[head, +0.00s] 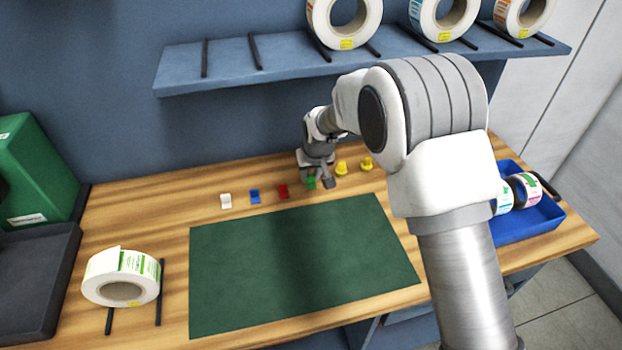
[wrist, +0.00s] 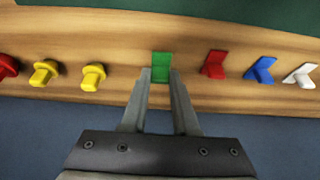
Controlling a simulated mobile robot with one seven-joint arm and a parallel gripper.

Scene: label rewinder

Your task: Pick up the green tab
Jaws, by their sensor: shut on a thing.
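The green tab (head: 311,183) stands near the back of the wooden table, in the row of small coloured pieces. In the wrist view the green tab (wrist: 161,66) is between the fingertips of my gripper (wrist: 160,78). My gripper (head: 318,182) is shut on it, low over the table. The fingers and wrist partly hide the tab in the head view. I cannot tell whether the tab is clear of the wood.
Red (head: 283,191), blue (head: 255,196) and white (head: 225,200) tabs stand left of it; yellow pegs (head: 341,168) are close on the right. A green mat (head: 300,265) lies in front, bare. A label roll (head: 122,277) and blue tray (head: 528,222) flank it. A shelf (head: 230,62) overhangs behind.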

